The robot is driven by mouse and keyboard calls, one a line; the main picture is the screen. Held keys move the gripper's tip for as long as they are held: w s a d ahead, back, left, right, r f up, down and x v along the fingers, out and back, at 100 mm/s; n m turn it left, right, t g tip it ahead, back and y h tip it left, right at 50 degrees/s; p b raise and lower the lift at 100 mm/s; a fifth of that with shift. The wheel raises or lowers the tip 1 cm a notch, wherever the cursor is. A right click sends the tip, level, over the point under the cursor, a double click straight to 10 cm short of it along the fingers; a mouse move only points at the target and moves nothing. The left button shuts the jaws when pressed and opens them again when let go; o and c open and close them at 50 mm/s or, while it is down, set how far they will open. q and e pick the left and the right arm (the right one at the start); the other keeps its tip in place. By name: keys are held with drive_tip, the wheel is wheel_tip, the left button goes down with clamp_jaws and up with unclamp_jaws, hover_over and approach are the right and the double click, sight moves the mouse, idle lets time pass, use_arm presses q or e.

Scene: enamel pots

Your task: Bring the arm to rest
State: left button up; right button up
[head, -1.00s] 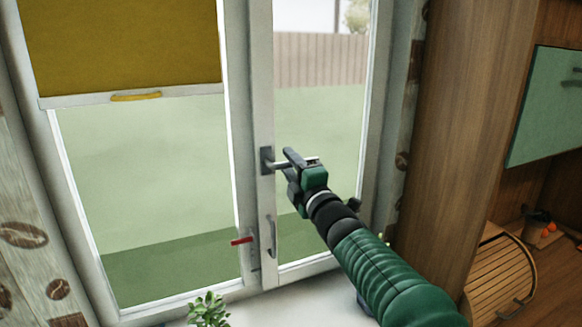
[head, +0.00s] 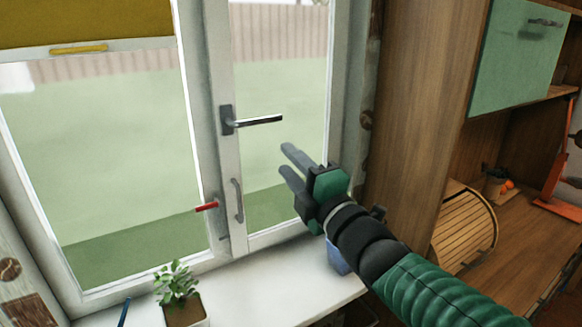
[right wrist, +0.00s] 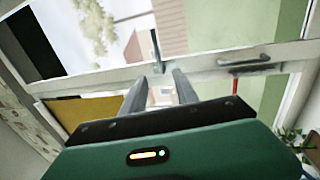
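The window handle (head: 255,121) is a dark grey lever on the window's middle frame, pointing right in the head view. In the right wrist view the handle (right wrist: 155,50) shows as a thin dark bar beyond the fingers. My right gripper (head: 287,160) is in front of the right pane, below and right of the handle and apart from it. Its two fingers are spread with nothing between them; they also show apart in the right wrist view (right wrist: 158,80). The window (head: 215,130) looks closed. My left gripper is not in view.
A potted plant (head: 177,285) stands on the white sill (head: 255,290). A bluish object (head: 338,260) is partly hidden behind my right arm. A red latch (head: 207,206) and a pull handle (head: 237,200) are low on the frame. A wooden cabinet (head: 415,110) stands close on the right.

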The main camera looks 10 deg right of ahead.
drive_tip(key=shift+f, duration=0.1)
drive_tip(key=s+d+f+m+g+h+p, duration=0.1)
drive_tip(key=d+f+m+g+h+p, duration=0.2)
drive_tip(key=f+m, duration=0.5)
drive_tip(key=s+d+f+m+g+h, duration=0.1)
drive_tip(key=d+f+m+g+h, duration=0.3)
drive_tip(key=f, duration=0.8)
drive_tip(key=s+d+f+m+g+p, duration=0.1)
drive_tip(key=s+f+m+g, duration=0.3)
drive_tip(key=s+f, duration=0.6)
drive_tip(key=s+d+f+m+g+p, duration=0.1)
drive_tip(key=s+d+f+m+g, duration=0.2)
drive_tip(key=s+f, duration=0.6)
drive_tip(key=s+m+g, duration=0.2)
drive_tip(key=m, duration=0.1)
drive_tip(key=shift+s+d+f+m+h, duration=0.2)
drive_tip(key=shift+d+f+m+h, duration=0.05)
drive_tip(key=shift+f+m+h, duration=0.15)
